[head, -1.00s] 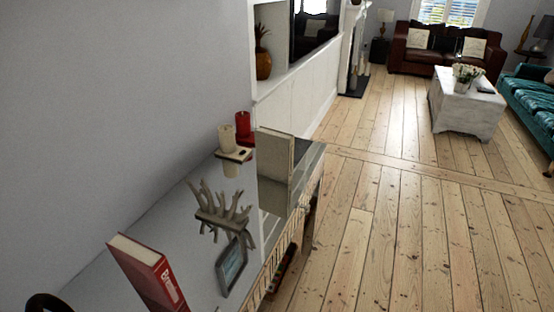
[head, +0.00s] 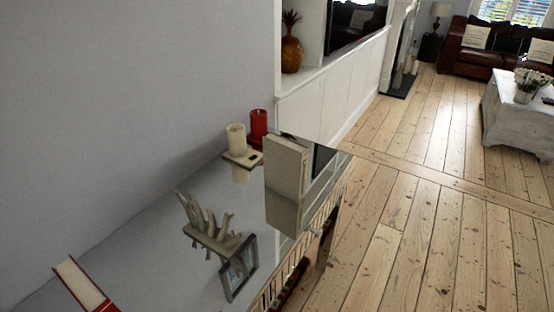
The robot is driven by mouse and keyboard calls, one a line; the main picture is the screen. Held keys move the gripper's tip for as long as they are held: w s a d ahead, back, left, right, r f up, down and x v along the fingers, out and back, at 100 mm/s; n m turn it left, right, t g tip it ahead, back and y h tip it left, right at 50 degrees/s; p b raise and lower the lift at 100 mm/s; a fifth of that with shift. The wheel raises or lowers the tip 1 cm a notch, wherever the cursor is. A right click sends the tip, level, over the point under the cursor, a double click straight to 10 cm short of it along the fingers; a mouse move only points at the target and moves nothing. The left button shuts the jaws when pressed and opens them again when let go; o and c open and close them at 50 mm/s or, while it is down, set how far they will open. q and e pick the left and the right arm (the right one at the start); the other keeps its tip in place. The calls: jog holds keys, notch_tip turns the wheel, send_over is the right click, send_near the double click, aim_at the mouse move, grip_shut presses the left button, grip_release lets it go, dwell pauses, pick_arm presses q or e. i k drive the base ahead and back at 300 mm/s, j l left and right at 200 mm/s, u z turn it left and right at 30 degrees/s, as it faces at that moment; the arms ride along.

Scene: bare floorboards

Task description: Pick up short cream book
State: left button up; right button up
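A short cream book (head: 286,168) stands upright near the far end of a glossy, mirror-like console top (head: 160,255). Its reflection shows in the surface below it. A dark flat item lies just behind it to the right. Neither of my grippers shows in the head view, and nothing touches the book.
Nearer stand an antler-like ornament (head: 207,226), a picture frame (head: 239,268) and a red book (head: 84,287). Bare floorboards (head: 410,230) lie open to the right.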

aim_at(285, 160)
jog(key=i+l+u, duration=0.4)
jog(key=l, duration=0.2)
jog(key=i+l+u, duration=0.15)
jog(key=l, duration=0.15)
jog(key=l+u, duration=0.2)
jog(key=l, duration=0.15)
jog(key=i+l+u, duration=0.2)
jog(key=l, duration=0.15)
jog(key=l+u, duration=0.2)
jog(key=l, duration=0.2)
